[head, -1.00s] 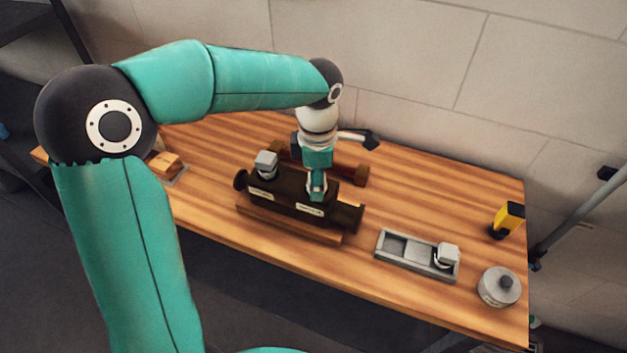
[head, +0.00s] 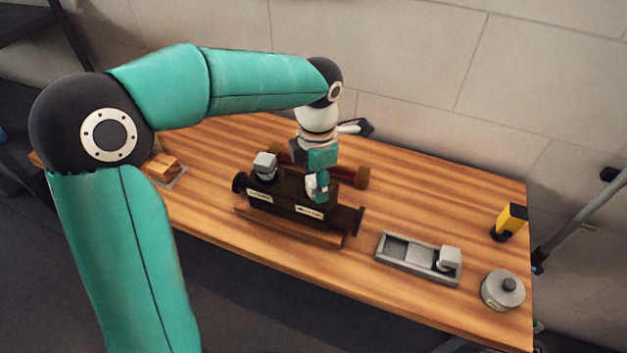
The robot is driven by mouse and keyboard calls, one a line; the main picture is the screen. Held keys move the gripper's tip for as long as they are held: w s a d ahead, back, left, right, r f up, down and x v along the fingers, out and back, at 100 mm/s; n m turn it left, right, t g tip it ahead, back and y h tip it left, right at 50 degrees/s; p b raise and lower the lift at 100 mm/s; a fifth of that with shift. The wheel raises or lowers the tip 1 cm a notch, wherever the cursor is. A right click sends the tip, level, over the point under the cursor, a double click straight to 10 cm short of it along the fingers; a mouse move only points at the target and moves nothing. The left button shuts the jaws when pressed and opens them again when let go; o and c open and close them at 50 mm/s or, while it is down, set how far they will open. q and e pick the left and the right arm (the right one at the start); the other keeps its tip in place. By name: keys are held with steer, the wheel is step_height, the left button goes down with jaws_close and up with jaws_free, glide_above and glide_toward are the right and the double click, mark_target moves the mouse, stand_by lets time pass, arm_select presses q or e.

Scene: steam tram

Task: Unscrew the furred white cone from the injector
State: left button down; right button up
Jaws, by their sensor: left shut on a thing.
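The injector (head: 284,205) is a dark body with flanged ends and pale labels, lying on a wooden base on the bench. A grey square-topped part (head: 264,163) stands on its left end. My left gripper (head: 317,190) points down at the right part of the injector's top. It is shut on a small part there, which I take to be the furred white cone. The fingers hide nearly all of it, so I cannot tell its thread or whether it still touches its seat. My right gripper is out of view.
A grey tray (head: 404,267) with compartments holds a pale grey block (head: 449,259) at its right end. A round grey lidded tin (head: 502,290) and a yellow-and-black object (head: 510,220) are at the right. A reddish-brown roller (head: 351,176) lies behind the injector.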

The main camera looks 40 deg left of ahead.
arm_select(q)
steer(key=shift+f+n+b, duration=0.15)
steer(key=shift+n+b, duration=0.25)
steer(key=shift+n, duration=0.8)
steer(key=shift+n+b, duration=0.4)
steer(key=shift+b, duration=0.6)
steer(key=shift+a, duration=0.1)
steer(key=c, duration=0.5)
jaws_free()
steer(key=o, duration=0.5)
steer(key=shift+w, duration=0.1)
